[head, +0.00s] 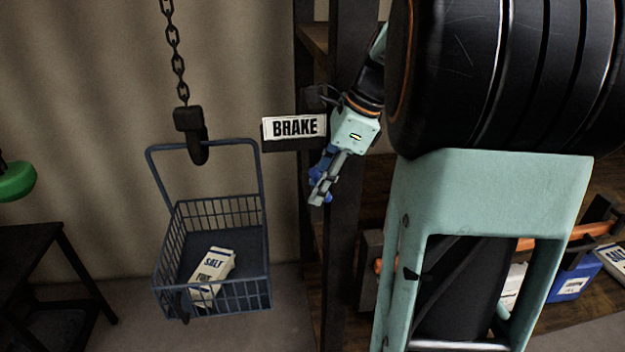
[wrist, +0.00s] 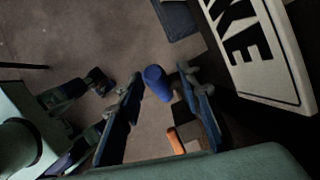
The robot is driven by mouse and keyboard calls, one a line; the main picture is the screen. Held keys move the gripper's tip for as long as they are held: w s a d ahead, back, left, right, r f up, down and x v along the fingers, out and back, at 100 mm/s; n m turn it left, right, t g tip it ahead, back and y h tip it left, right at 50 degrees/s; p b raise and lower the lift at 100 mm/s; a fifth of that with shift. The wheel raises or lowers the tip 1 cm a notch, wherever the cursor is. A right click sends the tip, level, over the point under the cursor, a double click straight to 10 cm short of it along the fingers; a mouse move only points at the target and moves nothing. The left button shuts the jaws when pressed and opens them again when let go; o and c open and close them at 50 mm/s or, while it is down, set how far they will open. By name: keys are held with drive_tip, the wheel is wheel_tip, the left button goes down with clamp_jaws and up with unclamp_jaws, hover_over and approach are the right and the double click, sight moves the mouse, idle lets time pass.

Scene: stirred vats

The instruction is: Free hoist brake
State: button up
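The brake sign (head: 295,127) is a white plate lettered BRAKE on a dark backing, beside a dark post; part of it shows in the wrist view (wrist: 262,50). My gripper (head: 321,194) points down just right of and below the sign. In the wrist view my gripper (wrist: 160,76) is open, its two fingers apart. A blue rounded handle end (wrist: 156,84) shows between the fingertips, with narrow gaps at both sides. I cannot tell its depth or whether a finger touches it. The rest of the handle is hidden.
A blue wire basket (head: 264,235) hangs from a dark hook (head: 190,125) on a chain (head: 175,50); a salt carton (head: 212,272) lies inside. A dark table (head: 35,240) stands left. Shelving with an orange bar (head: 560,237) and a blue box (head: 572,283) is at right.

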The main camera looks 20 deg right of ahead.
drive_tip(key=shift+c, duration=0.5)
clamp_jaws()
